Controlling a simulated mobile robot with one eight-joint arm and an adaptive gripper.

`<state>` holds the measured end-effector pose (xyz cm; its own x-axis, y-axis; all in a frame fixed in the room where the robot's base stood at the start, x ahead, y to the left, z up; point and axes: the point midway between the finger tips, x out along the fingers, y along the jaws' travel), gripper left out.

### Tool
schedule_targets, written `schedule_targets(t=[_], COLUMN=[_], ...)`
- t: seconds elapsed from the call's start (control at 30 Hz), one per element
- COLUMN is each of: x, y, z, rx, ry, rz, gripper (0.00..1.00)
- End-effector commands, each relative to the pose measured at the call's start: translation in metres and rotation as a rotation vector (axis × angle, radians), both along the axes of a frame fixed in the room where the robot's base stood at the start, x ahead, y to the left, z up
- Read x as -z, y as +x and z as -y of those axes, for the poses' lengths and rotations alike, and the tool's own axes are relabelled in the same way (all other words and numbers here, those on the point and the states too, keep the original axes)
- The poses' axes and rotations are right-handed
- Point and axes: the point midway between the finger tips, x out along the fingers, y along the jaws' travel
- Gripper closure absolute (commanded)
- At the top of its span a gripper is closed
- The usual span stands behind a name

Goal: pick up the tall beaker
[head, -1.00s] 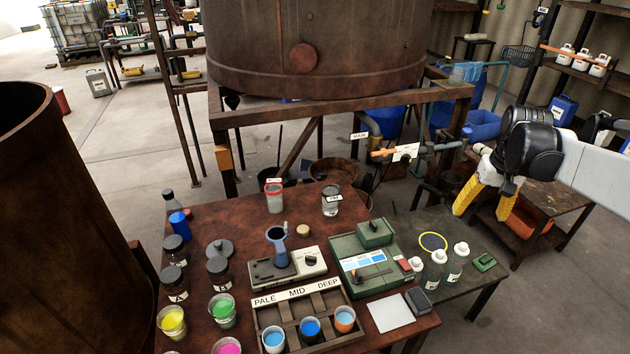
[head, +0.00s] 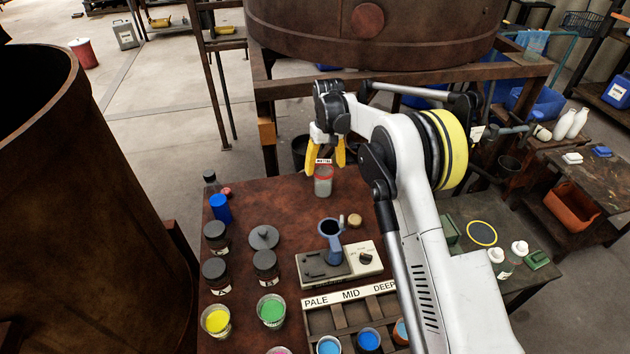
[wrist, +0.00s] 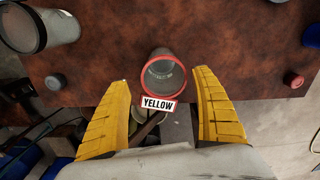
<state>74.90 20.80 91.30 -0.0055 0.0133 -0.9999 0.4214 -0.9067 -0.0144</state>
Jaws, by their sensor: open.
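A clear beaker with a red rim (head: 323,184) stands upright near the far edge of the brown table. In the wrist view the same red-rimmed beaker (wrist: 166,72) carries a tag reading YELLOW and looks empty. A second clear beaker with a dark rim (wrist: 58,28) is at the upper left of the wrist view; my arm hides it in the head view. I cannot tell which is taller. My gripper (head: 326,160) is open at the far side of the red-rimmed beaker. Its yellow fingers (wrist: 163,84) are spread left and right of the tag, with nothing held.
A blue cylinder (head: 220,208), dark-lidded jars (head: 215,236) and a grey instrument with a blue funnel (head: 338,262) stand on the table (head: 285,200). A cork-like stopper (head: 354,220) lies near the red-rimmed beaker. A large rusty vat (head: 370,45) on a frame rises behind.

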Motion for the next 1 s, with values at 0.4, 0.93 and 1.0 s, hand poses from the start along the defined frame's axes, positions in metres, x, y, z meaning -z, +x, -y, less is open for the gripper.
schedule_targets(t=[0.4, 0.93, 1.0], x=[0.054, 0.075, 0.075], y=[-0.006, -0.007, -0.007], z=[-0.004, -0.004, -0.004], rx=[-0.001, 0.0, 0.0], ry=[0.0, 0.0, 0.0], rz=[0.001, 0.001, 0.001], gripper=[0.24, 0.66, 0.82])
